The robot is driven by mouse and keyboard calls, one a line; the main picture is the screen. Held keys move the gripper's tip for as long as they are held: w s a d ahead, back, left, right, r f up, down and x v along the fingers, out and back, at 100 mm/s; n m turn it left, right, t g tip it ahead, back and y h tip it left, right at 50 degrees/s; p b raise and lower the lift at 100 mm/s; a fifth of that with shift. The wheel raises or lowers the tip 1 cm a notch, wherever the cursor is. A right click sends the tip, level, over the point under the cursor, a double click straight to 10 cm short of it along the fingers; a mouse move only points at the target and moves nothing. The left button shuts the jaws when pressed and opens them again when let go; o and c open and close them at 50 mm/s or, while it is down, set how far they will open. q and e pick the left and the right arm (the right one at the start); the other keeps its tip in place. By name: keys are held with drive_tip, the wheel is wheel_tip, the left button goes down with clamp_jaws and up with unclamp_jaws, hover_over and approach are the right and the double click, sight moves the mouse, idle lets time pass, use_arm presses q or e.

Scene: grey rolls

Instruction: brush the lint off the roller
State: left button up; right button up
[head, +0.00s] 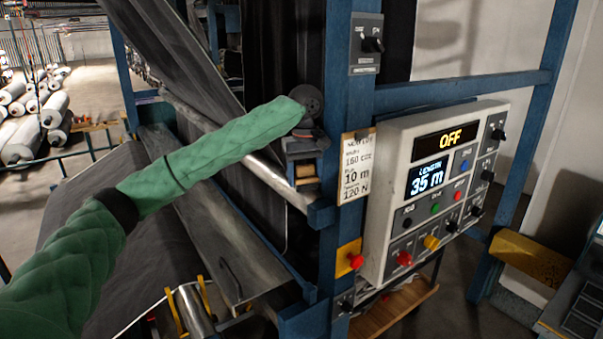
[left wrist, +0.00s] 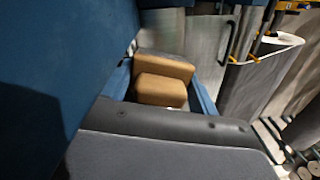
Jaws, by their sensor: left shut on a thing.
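My left arm comes in from the left in a green sleeve. My left gripper (head: 304,165) is beside the blue post, low over the right end of a pale metal roller (head: 265,172). It is shut on a tan block that looks like the brush (head: 305,171). In the left wrist view the tan brush (left wrist: 162,90) sits between the two blue fingers. Its bristles are hidden, and I cannot tell whether it touches the roller. Lint is too small to make out. My right gripper is out of view.
A control panel (head: 395,205) reading OFF and 35 m is on the right of the blue post (head: 345,120). A paper tag (head: 356,165) hangs on the post. Dark fabric (head: 190,60) slopes down behind the arm. White rolls (head: 22,140) lie at far left.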

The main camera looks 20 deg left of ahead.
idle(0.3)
use_arm(q)
drive_tip(key=shift+r, duration=2.95)
drive_tip(key=shift+r, duration=0.1)
drive_tip(key=shift+r, duration=1.4)
